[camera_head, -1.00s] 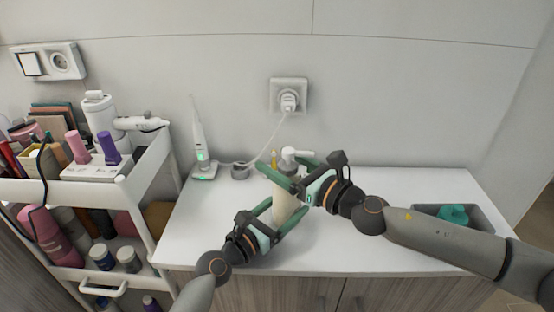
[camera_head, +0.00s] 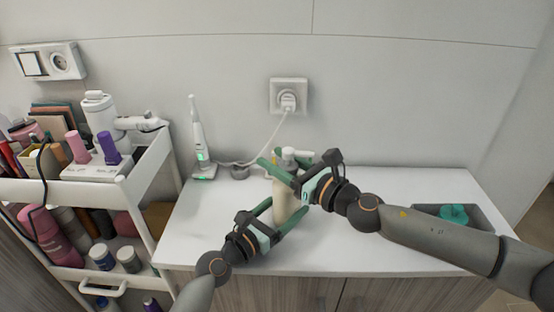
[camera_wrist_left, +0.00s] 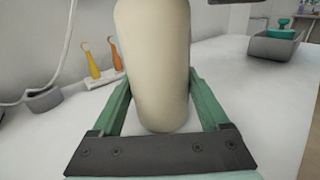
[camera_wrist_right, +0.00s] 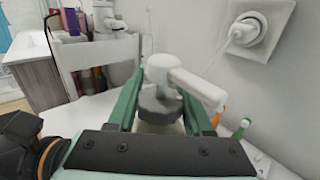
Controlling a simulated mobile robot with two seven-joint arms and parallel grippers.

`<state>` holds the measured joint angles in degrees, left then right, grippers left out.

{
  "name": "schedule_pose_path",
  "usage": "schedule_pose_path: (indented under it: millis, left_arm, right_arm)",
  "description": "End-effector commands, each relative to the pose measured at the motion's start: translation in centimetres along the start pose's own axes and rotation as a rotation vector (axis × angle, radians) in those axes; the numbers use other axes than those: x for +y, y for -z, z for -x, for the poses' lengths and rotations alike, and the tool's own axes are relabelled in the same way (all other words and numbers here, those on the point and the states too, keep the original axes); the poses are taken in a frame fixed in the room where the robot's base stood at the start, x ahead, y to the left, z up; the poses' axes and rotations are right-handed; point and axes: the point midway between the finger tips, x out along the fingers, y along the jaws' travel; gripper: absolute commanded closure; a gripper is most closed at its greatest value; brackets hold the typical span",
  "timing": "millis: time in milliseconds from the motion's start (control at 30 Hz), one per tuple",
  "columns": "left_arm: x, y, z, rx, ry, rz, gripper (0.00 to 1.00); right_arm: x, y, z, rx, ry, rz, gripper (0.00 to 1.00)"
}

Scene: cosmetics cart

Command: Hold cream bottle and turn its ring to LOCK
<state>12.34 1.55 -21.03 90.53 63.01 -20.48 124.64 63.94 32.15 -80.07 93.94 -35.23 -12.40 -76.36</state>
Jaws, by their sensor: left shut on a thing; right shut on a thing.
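The cream bottle (camera_head: 283,204) stands upright on the white counter with a white pump head (camera_head: 290,154) on top. My left gripper (camera_head: 284,212) is shut on the bottle's body; the left wrist view shows its green fingers on both sides of the cream body (camera_wrist_left: 158,60). My right gripper (camera_head: 284,171) is shut higher up, around the bottle's neck. In the right wrist view its fingers flank a dark grey ring (camera_wrist_right: 160,105) below the white pump head (camera_wrist_right: 160,68), whose nozzle points right. I cannot make out any LOCK mark on the ring.
A white cart (camera_head: 130,185) full of cosmetics stands at left. An electric toothbrush on its charger (camera_head: 200,150) stands behind the bottle to the left, with a cord to the wall socket (camera_head: 288,97). A grey tray (camera_head: 425,210) with a teal item lies at right.

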Motion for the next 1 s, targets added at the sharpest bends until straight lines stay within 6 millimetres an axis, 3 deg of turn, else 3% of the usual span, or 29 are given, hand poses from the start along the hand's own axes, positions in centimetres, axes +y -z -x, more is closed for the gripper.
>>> schedule_pose_path:
  millis: [133,567,1000]
  left_arm:
    - [0.04,-0.09,0.0,-0.002,-0.001,0.0,1.0]
    - [0.02,-0.08,0.0,-0.002,0.0,0.001,1.0]
    - [-0.07,-0.05,-0.02,-0.001,0.002,0.001,1.0]
  right_arm:
    - [-0.05,0.0,0.02,0.0,0.001,0.0,1.0]
    - [0.17,-0.13,-0.1,-0.005,-0.067,-0.003,1.0]
    - [0.93,-0.15,0.02,-0.002,-0.357,-0.003,1.0]
